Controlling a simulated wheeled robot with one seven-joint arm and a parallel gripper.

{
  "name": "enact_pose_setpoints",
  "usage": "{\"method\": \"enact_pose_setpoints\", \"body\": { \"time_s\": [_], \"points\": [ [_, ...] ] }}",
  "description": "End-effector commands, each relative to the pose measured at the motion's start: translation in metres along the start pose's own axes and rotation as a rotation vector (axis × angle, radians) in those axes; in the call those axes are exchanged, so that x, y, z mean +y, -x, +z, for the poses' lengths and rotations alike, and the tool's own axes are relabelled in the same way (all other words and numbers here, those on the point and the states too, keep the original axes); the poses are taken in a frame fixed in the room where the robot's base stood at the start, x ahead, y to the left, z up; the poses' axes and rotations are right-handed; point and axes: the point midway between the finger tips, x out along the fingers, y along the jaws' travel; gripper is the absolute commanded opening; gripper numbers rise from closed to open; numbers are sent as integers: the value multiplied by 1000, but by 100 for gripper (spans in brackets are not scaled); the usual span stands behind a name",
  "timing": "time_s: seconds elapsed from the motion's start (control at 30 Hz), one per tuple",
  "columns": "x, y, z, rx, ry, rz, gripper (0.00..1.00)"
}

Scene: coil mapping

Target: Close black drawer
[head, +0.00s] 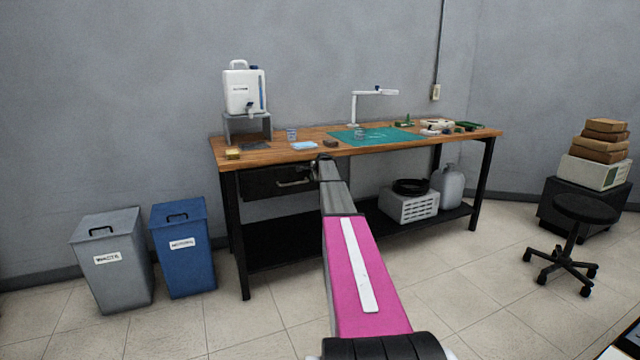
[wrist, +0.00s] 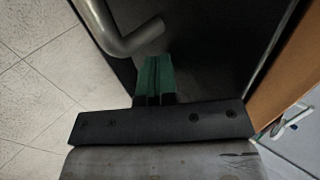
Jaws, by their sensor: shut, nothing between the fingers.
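The black drawer (head: 258,183) is under the left part of the wooden workbench top, with a bar-shaped metal handle (head: 296,182). How far it stands open is hard to tell. In the wrist view, the dark drawer front (wrist: 205,45) fills the middle, and the grey handle (wrist: 122,35) curves in at the upper left. My gripper (wrist: 154,62) has its green fingers together and empty, pointing at the dark front just below the end of the handle. Contact cannot be made out. In the head view, my arm reaches the drawer's right end and hides the fingertips.
The workbench (head: 285,150) carries a white water container (head: 243,90), a green mat (head: 375,138) and a white lamp (head: 354,110). Grey (head: 112,265) and blue (head: 183,250) bins stand at left. A stool (head: 583,210) is at right. Floor before the bench is clear.

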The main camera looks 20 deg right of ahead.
Motion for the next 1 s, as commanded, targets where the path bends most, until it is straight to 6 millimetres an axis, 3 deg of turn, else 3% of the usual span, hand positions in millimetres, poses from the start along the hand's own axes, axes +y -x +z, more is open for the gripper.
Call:
{"method": "enact_pose_setpoints", "body": {
  "time_s": [0.1,0.3,1.0],
  "points": [
    [-18,-19,-2,0,1,0,0],
    [-32,-35,-1,0,0,0,0],
    [-41,-44,0,0,-1,-6,0]
  ]
}}
